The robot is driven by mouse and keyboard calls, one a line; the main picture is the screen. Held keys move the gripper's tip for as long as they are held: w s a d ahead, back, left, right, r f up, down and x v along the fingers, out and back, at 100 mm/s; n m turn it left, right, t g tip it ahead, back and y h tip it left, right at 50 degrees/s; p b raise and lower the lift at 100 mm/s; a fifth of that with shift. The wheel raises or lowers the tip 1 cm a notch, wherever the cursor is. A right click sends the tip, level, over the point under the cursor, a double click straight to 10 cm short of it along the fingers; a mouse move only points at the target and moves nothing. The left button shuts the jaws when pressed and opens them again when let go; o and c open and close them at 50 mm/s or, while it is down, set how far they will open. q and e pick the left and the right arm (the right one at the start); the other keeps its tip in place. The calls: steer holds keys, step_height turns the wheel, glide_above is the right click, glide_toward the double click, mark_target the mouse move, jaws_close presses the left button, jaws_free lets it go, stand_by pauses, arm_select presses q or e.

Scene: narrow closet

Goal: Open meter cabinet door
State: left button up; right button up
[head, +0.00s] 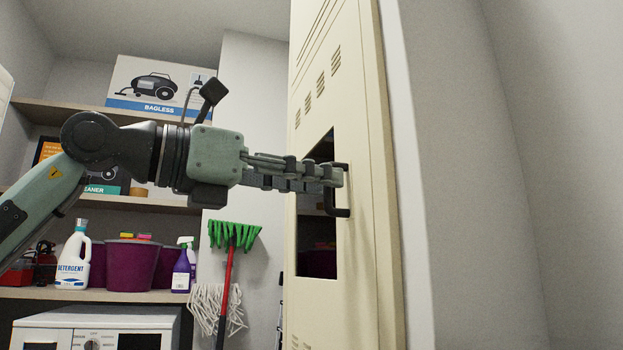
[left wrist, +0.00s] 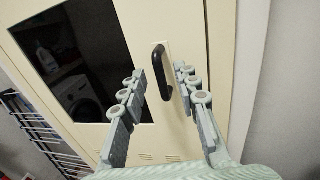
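The meter cabinet door (head: 362,255) is a tall cream panel with vent slots and a dark glass window (head: 317,250). It looks shut, flush with its frame. Its black bar handle (head: 345,211) stands upright beside the window's right edge. In the left wrist view the handle (left wrist: 161,68) shows between the fingertips of my left gripper (left wrist: 160,74), which are apart. In the head view my left gripper (head: 335,174) is level with the upper part of the handle and overlaps it; contact cannot be told. My right gripper is in neither view.
Shelves (head: 115,197) at the left hold boxes, a detergent bottle (head: 74,256), purple buckets and a spray bottle. A green broom (head: 235,236) and a mop lean at the back wall. A bare grey wall (head: 480,180) is right of the cabinet.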

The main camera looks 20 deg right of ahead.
arm_select(q)
jaws_close()
steer(key=shift+a, duration=0.15)
stand_by(0.4)
